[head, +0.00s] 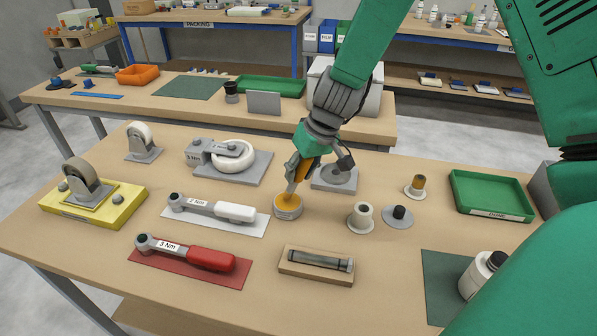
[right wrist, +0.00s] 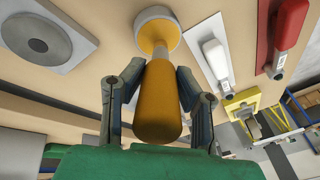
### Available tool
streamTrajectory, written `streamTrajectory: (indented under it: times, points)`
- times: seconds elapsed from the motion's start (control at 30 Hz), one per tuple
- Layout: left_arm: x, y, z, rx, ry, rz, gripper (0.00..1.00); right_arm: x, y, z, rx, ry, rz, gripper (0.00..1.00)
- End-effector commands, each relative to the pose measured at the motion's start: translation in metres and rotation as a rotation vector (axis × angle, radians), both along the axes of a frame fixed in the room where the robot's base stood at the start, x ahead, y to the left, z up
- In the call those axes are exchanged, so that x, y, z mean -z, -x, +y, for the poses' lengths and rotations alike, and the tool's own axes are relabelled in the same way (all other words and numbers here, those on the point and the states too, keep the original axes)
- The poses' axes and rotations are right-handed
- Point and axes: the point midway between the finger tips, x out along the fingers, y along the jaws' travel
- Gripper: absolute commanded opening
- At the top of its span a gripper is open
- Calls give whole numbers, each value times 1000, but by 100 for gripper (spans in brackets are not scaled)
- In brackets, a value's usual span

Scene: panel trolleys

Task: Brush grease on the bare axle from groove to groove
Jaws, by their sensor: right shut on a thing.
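My right gripper (head: 300,168) is shut on the orange handle of a brush (head: 291,187). The brush points down into a small round grease tin (head: 288,213) with yellow-orange grease. In the right wrist view the fingers (right wrist: 160,82) lie on both sides of the brush handle (right wrist: 158,110), and its lower end is at the tin (right wrist: 143,15); the bristles are hidden. The axle (head: 318,261), a dark grey bar, lies on a wooden block (head: 300,275) at the front of the table, apart from the brush. My left gripper is not in view.
A white-handled wrench (head: 232,211) lies left of the tin, with a red-handled wrench (head: 210,258) in front. A white bushing (head: 361,219) and a dark-topped disc (head: 398,217) stand to the right. A white bottle (head: 477,280) and green tray (head: 490,190) are at the right.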

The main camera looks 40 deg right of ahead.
Motion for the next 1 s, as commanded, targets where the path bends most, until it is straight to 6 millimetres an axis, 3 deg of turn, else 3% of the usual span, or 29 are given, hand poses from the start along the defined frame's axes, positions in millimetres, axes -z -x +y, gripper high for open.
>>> streamTrajectory:
  times: [0.7, 1.0]
  points:
    - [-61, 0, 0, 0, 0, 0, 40, -62, -1, 0, 0, 0, -2, 0]
    - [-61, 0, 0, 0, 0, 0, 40, -62, -1, 0, 0, 0, -1, 0]
